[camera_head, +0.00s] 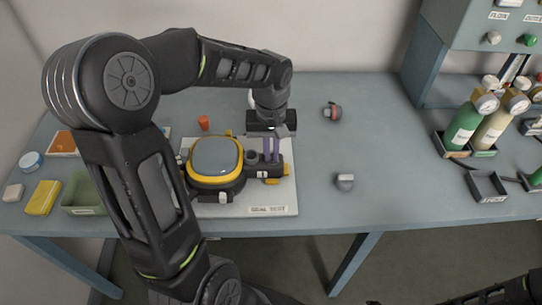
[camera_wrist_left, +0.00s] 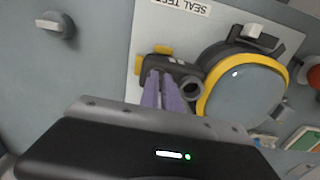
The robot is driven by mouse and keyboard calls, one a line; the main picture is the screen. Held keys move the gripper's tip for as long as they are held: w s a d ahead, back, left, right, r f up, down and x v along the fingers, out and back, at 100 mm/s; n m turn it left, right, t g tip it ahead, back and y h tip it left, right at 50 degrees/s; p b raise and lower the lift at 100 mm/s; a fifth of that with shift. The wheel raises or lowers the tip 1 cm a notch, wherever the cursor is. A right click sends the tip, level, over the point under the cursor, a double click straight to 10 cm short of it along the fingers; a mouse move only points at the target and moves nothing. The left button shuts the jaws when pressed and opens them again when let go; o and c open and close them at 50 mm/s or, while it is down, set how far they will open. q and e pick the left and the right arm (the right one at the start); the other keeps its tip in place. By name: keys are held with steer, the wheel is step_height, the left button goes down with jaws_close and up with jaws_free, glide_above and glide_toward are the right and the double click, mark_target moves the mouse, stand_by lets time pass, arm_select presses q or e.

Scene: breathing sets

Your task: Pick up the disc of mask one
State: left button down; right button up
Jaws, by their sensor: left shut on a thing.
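A mask (camera_head: 216,160) with a yellow rim and grey visor lies on the white SEAL TEST board; it also shows in the left wrist view (camera_wrist_left: 243,88). A dark side part (camera_head: 264,170) with yellow tabs sticks out at its right. My left gripper (camera_head: 271,158) points down over this part. Its purple fingers (camera_wrist_left: 165,86) are close together and shut on a small dark piece there. The fingers hide most of that piece, so I cannot tell if it is the disc or if it has left the mask. My right gripper is out of view.
A grey knob-like piece (camera_head: 345,182) and a dark one with red (camera_head: 332,112) lie to the right on the table. Bottles (camera_head: 464,126) stand at the right.

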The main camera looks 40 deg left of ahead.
mark_target(271, 156)
arm_select(q)
steer(key=shift+s+a, duration=0.1)
steer(key=shift+s, duration=0.05)
stand_by(0.3)
step_height(271, 156, up, 10)
steer(key=b, duration=0.1)
stand_by(0.3)
stand_by(0.4)
